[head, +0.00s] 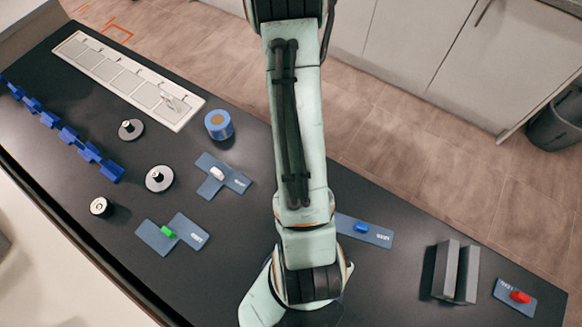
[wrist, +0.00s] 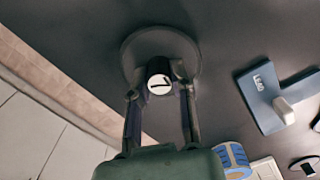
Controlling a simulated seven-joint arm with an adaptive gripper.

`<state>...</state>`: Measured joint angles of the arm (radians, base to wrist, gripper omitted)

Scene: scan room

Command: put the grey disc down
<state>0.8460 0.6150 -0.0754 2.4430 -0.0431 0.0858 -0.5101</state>
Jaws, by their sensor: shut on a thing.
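In the wrist view my gripper (wrist: 160,92) is shut on the dark knob (wrist: 160,70) of a grey disc (wrist: 136,46). The knob's white top bears a dark mark. The wide round base lies beyond the fingertips, close over the dark tabletop; I cannot tell whether it touches. In the head view my arm hides the gripper and this disc. Two other discs with knobs, one upper (head: 130,129) and one lower (head: 159,178), stand on the left part of the table. A small round piece with a white top (head: 101,207) stands near them.
Blue plates hold a white piece (head: 217,173), green piece (head: 168,232), blue piece (head: 361,227) and red piece (head: 519,297). A blue cylinder (head: 218,124), grey upright blocks (head: 447,270), a pale panelled tray (head: 190,108) and a blue rack (head: 68,134) also stand on the table.

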